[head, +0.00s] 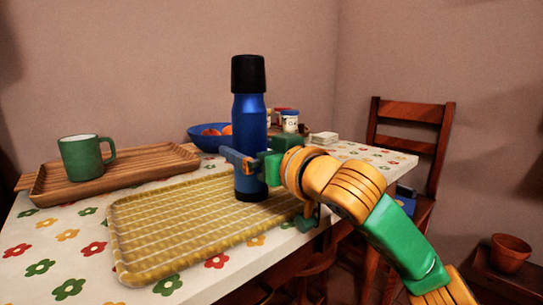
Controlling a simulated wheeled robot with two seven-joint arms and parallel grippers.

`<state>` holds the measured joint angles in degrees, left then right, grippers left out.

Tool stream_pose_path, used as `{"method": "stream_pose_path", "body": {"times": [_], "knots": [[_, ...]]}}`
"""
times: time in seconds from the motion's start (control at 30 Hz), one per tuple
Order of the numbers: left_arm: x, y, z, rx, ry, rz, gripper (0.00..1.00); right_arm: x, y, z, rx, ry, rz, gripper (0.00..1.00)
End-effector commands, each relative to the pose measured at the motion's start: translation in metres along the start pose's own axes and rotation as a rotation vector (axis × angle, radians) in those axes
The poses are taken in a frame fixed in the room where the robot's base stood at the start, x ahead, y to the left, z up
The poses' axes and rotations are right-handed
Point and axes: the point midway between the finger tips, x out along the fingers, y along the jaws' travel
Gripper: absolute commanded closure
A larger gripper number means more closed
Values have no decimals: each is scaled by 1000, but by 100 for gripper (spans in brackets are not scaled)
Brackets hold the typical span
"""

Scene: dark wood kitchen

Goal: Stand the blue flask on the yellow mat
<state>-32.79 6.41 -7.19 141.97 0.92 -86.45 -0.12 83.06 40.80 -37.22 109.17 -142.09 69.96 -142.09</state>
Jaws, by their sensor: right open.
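The blue flask (250,118) with a black cap is upright. Its base appears to rest on the right part of the yellow mat (175,235), a woven mat lying on the table. My right gripper (254,164) is open at the flask's lower half, with one finger reaching across to the flask's left side and the other at its right. I cannot tell whether the fingers touch it. My left gripper is not in view.
A green mug (82,158) stands on a wooden tray (150,168) at the back left. A blue bowl (205,142) with fruit and some jars (290,121) are behind the flask. A wooden chair (408,138) stands at the right. The flowered table's front left is clear.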

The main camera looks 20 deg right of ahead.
Motion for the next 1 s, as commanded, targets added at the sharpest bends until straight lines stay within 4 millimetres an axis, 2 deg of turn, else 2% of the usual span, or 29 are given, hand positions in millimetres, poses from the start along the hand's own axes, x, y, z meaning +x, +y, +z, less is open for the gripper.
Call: {"method": "stream_pose_path", "body": {"times": [0.2, 0.3, 0.4, 0.57, 1.0], "knots": [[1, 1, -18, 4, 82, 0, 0, -63, 1, 0, -9, 5, 5, 0], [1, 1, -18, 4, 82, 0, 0, -89, 1, -1, -6, 5, 5, 0], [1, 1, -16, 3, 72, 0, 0, -106, 1, -1, -2, 4, 3, 0], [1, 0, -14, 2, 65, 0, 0, -118, 0, 0, -2, 1, 2, 0], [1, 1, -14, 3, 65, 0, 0, -118, 0, 0, -1, 1, 1, 0]]}}
